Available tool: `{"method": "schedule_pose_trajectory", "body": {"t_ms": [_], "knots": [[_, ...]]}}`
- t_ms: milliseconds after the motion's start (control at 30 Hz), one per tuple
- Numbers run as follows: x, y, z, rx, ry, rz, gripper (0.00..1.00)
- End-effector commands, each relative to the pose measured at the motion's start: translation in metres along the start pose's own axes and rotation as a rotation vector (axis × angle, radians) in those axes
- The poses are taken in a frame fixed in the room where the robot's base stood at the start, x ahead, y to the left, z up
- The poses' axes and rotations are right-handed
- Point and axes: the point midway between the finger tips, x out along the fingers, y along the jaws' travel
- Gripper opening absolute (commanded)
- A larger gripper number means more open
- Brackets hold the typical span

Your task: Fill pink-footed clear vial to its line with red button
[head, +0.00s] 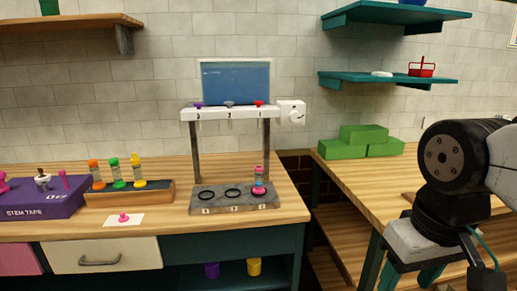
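A small clear vial (259,172) with a pink foot stands upright on the grey base of the dispenser (235,200), at the right-hand position. Pink and blue bands show at its lower part. Its fill line and liquid level are too small to make out. The red button (259,103) is on the dispenser's top bar, above the vial, with a clear nozzle below it. My gripper (411,279) is at the lower right, far from the vial and button. Its teal fingers are apart with nothing visible between them; the tips are cut off by the frame edge.
Purple (198,104) and grey (229,104) buttons share the bar; a white dial (291,113) is at its right. Left are a wooden rack (130,195) of coloured vials, a purple box (40,208) and a pink piece on a white card (138,220). Green blocks (345,151) stand right.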

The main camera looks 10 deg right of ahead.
Motion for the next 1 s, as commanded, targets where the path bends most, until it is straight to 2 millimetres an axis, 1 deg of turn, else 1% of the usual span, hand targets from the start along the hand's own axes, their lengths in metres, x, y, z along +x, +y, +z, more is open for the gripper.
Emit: {"method": "schedule_pose_trajectory", "body": {"t_ms": [367, 467, 500, 567, 600, 1000], "knots": [[0.0, 0.0, 0.0, 0.0, 0.0, 0.0, 0.55], [0.0, 0.0, 0.0, 0.0, 0.0, 0.0, 0.3], [0.0, 0.0, 0.0, 0.0, 0.0, 0.0, 0.18], [0.0, 0.0, 0.0, 0.0, 0.0, 0.0, 0.02], [0.0, 0.0, 0.0, 0.0, 0.0, 0.0, 0.0], [0.0, 0.0, 0.0, 0.0, 0.0, 0.0, 0.0]]}}
